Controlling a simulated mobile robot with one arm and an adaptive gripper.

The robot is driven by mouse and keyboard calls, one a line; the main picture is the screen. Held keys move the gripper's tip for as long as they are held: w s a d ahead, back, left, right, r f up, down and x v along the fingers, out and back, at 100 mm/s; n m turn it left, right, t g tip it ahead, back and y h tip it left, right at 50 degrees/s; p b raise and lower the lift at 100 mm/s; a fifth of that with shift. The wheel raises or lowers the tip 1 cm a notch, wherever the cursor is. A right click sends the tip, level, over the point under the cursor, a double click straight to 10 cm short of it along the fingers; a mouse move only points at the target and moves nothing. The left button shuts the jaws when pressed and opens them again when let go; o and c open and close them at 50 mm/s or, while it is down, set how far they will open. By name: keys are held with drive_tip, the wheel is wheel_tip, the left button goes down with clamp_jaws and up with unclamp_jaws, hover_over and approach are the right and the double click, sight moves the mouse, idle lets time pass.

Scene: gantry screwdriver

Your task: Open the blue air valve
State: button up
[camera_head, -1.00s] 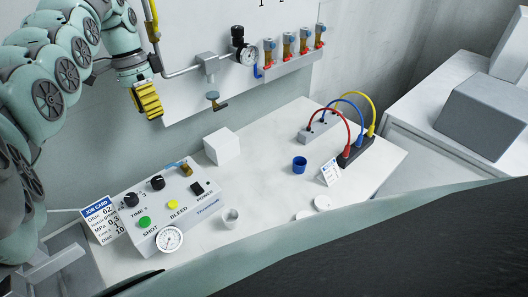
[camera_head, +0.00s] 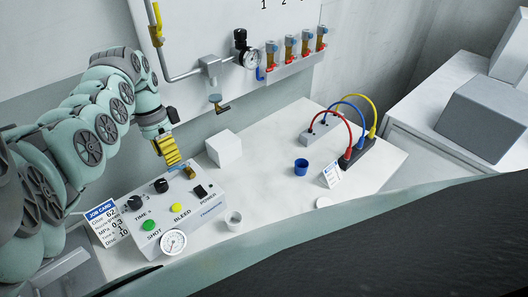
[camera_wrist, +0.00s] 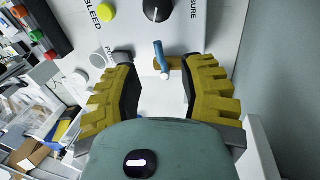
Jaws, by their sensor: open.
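The blue air valve, a small blue lever (camera_wrist: 160,55) on a brass fitting (camera_wrist: 175,62), sits on the control box (camera_head: 150,225) at its back edge. My gripper (camera_wrist: 160,68), with yellow ribbed fingers, is open and empty, one finger on each side of the lever. I cannot tell whether either finger touches it. In the head view my gripper (camera_head: 177,163) is just above the valve and partly hides it.
The box carries black knobs, a green button (camera_head: 149,225), a yellow button (camera_head: 177,208) and a gauge (camera_head: 173,242). A white cube (camera_head: 223,149) stands to the right of my gripper. Beyond are a blue cup (camera_head: 301,166) and plugged cables (camera_head: 350,115). A wall panel is behind.

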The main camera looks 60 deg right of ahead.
sight(179, 167)
drive_tip(key=shift+s+f, duration=0.25)
drive_tip(key=shift+f, duration=0.85)
drive_tip(key=shift+s+f, duration=0.2)
drive_tip(key=shift+f, duration=0.9)
clamp_jaws()
drive_tip(key=shift+a, duration=0.1)
